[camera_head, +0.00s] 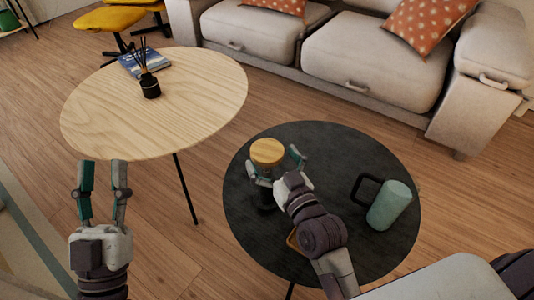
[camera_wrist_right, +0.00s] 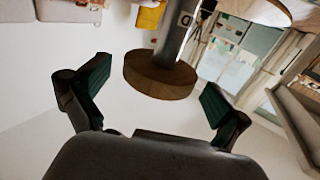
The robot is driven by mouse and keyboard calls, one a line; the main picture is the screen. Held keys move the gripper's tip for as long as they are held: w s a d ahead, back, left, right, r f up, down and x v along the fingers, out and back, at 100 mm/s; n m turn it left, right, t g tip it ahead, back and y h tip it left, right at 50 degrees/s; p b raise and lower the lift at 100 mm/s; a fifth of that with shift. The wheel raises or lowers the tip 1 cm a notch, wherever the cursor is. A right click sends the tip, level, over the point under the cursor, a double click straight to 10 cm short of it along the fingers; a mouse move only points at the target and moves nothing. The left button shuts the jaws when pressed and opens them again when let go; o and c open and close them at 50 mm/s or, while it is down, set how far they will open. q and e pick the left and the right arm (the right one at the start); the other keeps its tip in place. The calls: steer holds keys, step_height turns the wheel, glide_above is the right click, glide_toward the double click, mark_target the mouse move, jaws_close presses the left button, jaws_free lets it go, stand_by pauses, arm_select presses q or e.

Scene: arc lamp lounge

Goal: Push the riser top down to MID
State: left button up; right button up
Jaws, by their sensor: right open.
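The riser has a round wooden top (camera_head: 267,152) on a dark post and stands on the dark round table (camera_head: 350,150). In the right wrist view, which looks upside down, the wooden top (camera_wrist_right: 160,80) is between my fingertips, with clear gaps to both. A mark shows on the post (camera_wrist_right: 178,35), too small to read for certain. My right gripper (camera_head: 273,161) is open, its fingers on either side of the top. My left gripper (camera_head: 103,164) is open and empty, left of the table above the floor.
A green mug (camera_head: 391,206) lies on its side at the dark table's right. A wooden-edged item (camera_head: 292,240) is partly hidden under my right arm. The pale wooden table (camera_head: 190,95) holds a reed diffuser (camera_head: 150,86) and a book (camera_head: 135,62). A sofa (camera_head: 375,60) stands behind.

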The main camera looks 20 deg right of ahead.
arm_select(q)
steer(key=shift+s+a+r+t+h, duration=0.1)
steer(key=shift+s+r+t+h, duration=0.3)
steer(key=shift+s+r+t, duration=0.4)
arm_select(e)
steer(key=shift+w+a, duration=0.2)
steer(key=shift+w, duration=1)
arm_select(q)
steer(key=shift+r, duration=0.1)
